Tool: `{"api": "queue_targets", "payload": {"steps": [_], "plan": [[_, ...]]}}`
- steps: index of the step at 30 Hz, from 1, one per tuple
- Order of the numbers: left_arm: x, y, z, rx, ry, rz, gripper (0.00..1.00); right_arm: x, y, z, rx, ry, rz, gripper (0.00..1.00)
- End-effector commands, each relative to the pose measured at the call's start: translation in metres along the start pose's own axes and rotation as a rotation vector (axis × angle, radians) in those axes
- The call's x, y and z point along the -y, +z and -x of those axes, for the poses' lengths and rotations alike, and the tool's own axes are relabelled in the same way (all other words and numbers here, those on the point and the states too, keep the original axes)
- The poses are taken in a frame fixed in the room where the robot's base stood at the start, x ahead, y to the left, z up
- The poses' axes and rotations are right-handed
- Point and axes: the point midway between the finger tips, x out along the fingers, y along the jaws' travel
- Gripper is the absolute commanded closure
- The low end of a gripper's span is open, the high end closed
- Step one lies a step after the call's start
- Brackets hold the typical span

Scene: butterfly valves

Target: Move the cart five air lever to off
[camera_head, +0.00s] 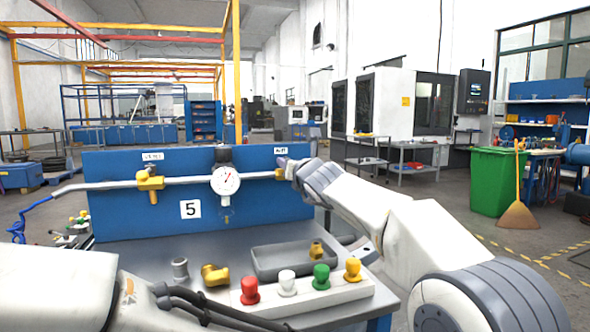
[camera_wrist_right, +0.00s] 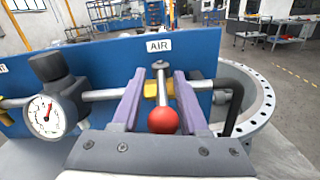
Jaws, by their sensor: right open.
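Cart five's blue panel (camera_head: 120,212) carries a white "5" plate (camera_head: 190,209). The air lever has a red ball knob (camera_wrist_right: 163,121) and a grey stem (camera_wrist_right: 161,88) on a yellow valve (camera_wrist_right: 152,89), below the "AIR" label (camera_wrist_right: 158,46). The stem sticks out toward the wrist camera, across the grey pipe. My right gripper (camera_wrist_right: 160,78) is open, its purple fingers on either side of the lever, with gaps visible beside the knob. In the head view, my right gripper (camera_head: 284,167) covers most of this valve. My left arm shows at lower left, its gripper out of view.
A pressure gauge (camera_head: 226,180) and another yellow valve (camera_head: 150,184) sit on the same pipe to the left. On the cart top are a grey tray (camera_head: 270,262), loose fittings (camera_head: 215,275) and a white block (camera_head: 345,292) with coloured knobs. A green bin (camera_head: 495,182) stands right.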

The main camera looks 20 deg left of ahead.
Motion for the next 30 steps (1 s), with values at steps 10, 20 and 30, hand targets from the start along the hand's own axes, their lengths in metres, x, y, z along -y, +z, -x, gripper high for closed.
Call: {"api": "queue_targets", "payload": {"steps": [10, 20, 30], "plan": [[0.004, 0.003, -0.049, 0.0, 0.0, 0.0, 0.5, 0.001, -0.004, 0.056, 0.004, 0.001, 0.0, 0.57], [0.005, 0.004, -0.065, 0.0, 0.0, 0.0, 0.5, -0.001, -0.002, 0.097, 0.001, 0.001, 0.0, 0.57], [0.005, 0.004, -0.065, 0.0, 0.0, 0.0, 0.5, -0.001, -0.001, 0.1, 0.0, 0.001, 0.0, 0.57]]}}
